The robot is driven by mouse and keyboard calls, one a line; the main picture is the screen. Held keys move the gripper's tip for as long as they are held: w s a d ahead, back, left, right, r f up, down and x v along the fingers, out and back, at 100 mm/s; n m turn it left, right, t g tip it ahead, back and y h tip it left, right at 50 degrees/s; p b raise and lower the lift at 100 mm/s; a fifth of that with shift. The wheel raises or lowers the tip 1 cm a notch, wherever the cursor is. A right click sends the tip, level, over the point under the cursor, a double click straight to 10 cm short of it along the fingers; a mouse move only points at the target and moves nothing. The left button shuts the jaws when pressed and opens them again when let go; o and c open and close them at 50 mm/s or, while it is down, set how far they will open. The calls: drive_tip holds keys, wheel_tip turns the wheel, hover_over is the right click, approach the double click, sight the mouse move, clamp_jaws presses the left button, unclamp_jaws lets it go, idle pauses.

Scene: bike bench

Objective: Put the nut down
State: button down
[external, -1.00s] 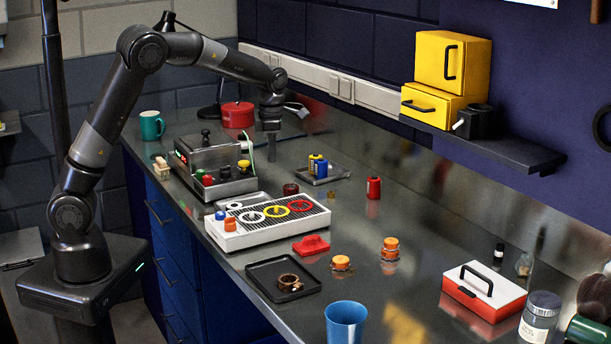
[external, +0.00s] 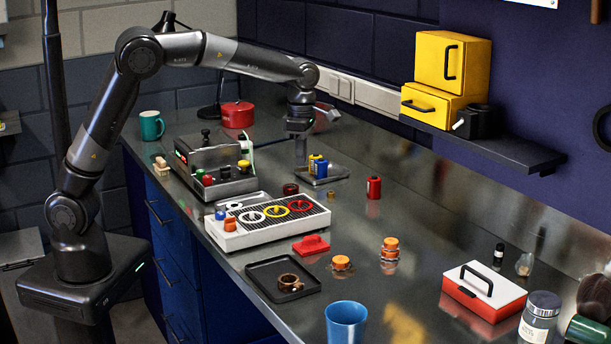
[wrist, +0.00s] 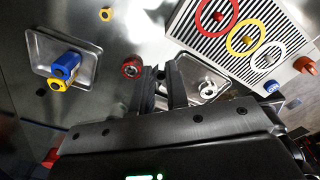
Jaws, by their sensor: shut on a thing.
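My gripper (external: 300,162) is above the bench, just left of the small metal tray with the blue and yellow batteries. In the wrist view its two dark fingers (wrist: 163,86) are close together and shut on the nut. The nut itself is small and mostly hidden between the fingers, so its shape does not show. A separate small brass nut-like piece (external: 331,194) lies on the bench; it also shows in the wrist view (wrist: 106,15).
The battery tray (external: 335,179) and a dark red round part (external: 290,188) are near the gripper. A white box with coloured rings (external: 240,241), a small tray with a white ring (wrist: 190,66) and a red cylinder (external: 374,187) stand around.

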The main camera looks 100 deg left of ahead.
drive_tip(key=w+d+m, duration=0.8)
drive_tip(key=w+d, duration=0.8)
drive_tip(key=d, duration=0.2)
drive_tip(key=w+d+m, duration=0.3)
drive_tip(key=d, duration=0.8)
drive_tip(key=w+d+m, duration=0.3)
drive_tip(key=d+m, duration=0.1)
drive_tip(key=d, duration=0.8)
hover_over(392, 282)
wheel_tip(392, 282, down, 8)
drive_tip(key=shift+r, duration=0.25)
drive_tip(key=shift+f, duration=2)
drive_tip(key=c, duration=1.4)
unclamp_jaws()
drive_tip(key=shift+f, duration=0.15)
